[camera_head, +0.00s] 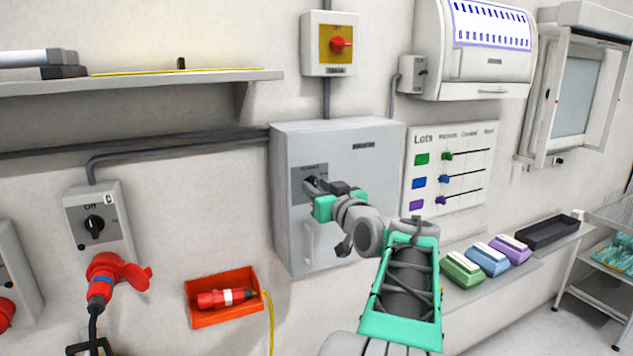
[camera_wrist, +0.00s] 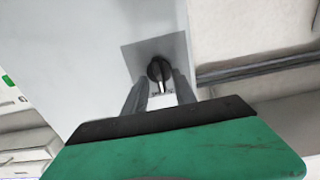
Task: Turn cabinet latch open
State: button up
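The grey wall cabinet (camera_head: 360,150) has a dark rotary latch (camera_head: 309,184) on a darker plate at the upper left of its door. The door is shut. In the wrist view the latch (camera_wrist: 159,69) is a round black knob with a light bar below its middle, on a grey square plate. My gripper (camera_head: 318,188) is at the latch; its tips partly hide it in the head view. In the wrist view my gripper (camera_wrist: 161,77) has its two fingers apart, one on either side of the knob. I cannot tell whether they touch it.
A vertical door handle (camera_head: 308,243) is below the latch. An orange bin (camera_head: 222,318) with a red plug is at lower left. A switch box (camera_head: 98,225) with a red plug is farther left. A shelf (camera_head: 180,82) is at upper left. A sliding chart (camera_head: 455,165) hangs right of the cabinet.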

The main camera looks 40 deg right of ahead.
jog(key=shift+w, duration=0.15)
grip_shut()
dwell(0.5)
